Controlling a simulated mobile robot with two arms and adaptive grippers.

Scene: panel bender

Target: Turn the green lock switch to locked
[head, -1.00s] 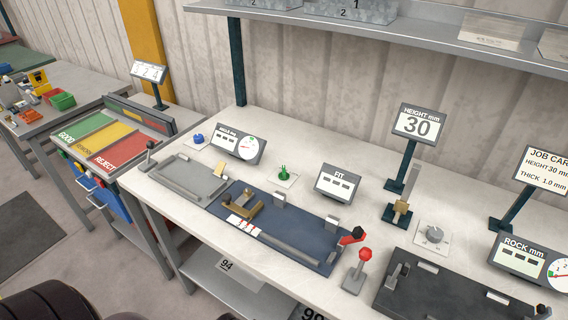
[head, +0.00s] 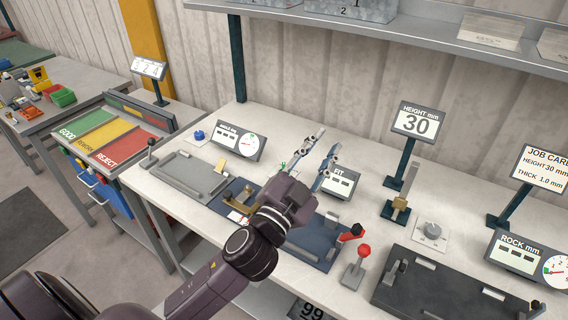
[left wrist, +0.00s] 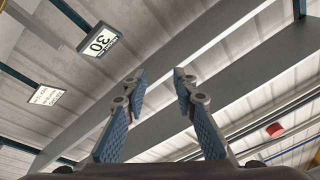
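The green lock switch (head: 283,166) sits on the bench between the angle display and the FIT display. Only a sliver of green shows beside my left gripper, so its setting cannot be read. My left gripper (head: 325,142) reaches over the blue fixture, with its two fingers apart and nothing between them. The left wrist view also shows the open fingers (left wrist: 160,76), pointing up at the wall and shelf; the switch is not in that view. My right gripper is not in view.
The FIT display (head: 339,182) stands close by the left fingers. The angle display (head: 238,141) and blue knob (head: 199,135) are to the left. A red-knobbed lever (head: 361,257) and grey dial (head: 432,230) are to the right. A shelf (head: 400,25) hangs above.

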